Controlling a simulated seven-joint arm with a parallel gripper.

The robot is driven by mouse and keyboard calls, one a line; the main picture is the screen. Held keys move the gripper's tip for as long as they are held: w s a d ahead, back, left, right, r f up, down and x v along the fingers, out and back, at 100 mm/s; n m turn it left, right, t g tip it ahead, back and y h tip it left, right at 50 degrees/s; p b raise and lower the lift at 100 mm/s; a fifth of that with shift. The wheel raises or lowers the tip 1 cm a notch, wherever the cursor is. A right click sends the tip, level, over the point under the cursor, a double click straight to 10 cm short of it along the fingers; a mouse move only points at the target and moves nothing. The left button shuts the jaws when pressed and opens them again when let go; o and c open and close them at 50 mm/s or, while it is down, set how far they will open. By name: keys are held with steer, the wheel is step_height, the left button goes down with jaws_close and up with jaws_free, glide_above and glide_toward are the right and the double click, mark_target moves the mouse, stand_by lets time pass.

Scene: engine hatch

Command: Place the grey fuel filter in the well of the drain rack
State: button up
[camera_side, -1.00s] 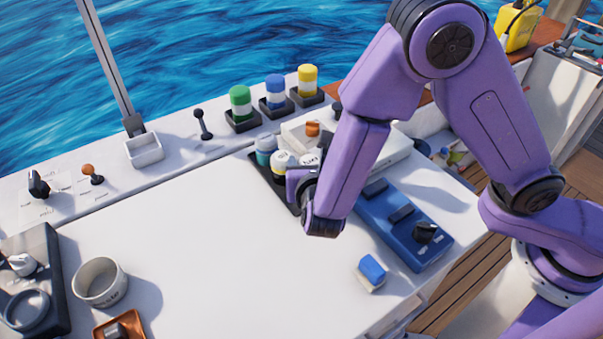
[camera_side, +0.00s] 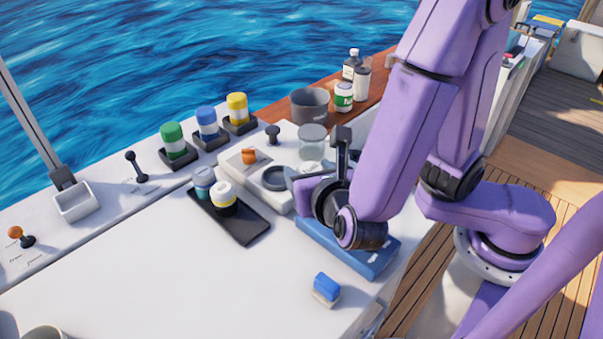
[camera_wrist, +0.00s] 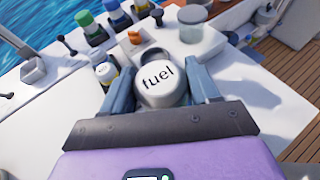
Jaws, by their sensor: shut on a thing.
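The grey fuel filter, its pale lid lettered "fuel" (camera_wrist: 158,86), is between my two fingers in the wrist view. My gripper (camera_wrist: 158,77) is shut on it. In the side view my gripper (camera_side: 318,168) is at the near right side of the white drain rack (camera_side: 287,148), and the wrist mostly hides the filter. The rack has a dark round ring, the well (camera_side: 276,178), just left of my fingers. In the wrist view the well (camera_wrist: 152,55) shows just beyond the filter, partly covered by it. The filter's underside is hidden.
A black tray (camera_side: 245,230) holds a blue-grey and a yellow-banded filter. A clear jar (camera_side: 312,142) and an orange knob (camera_side: 249,156) stand on the rack. A blue box (camera_side: 350,250) lies under my wrist.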

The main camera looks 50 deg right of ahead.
steer(key=shift+d+r, duration=0.15)
steer(key=shift+d, duration=0.05)
steer(key=shift+w+d+r+n+t+y, duration=0.7)
steer(key=shift+d+r+n+y, duration=1.85)
steer(key=shift+d, duration=1.75)
glide_above(278, 179)
steer(key=shift+y, duration=0.45)
step_height(278, 179, down, 11)
steer(key=shift+r, duration=0.15)
steer(key=shift+f, duration=1.4)
steer(key=shift+f, duration=0.1)
steer(key=o, duration=1.2)
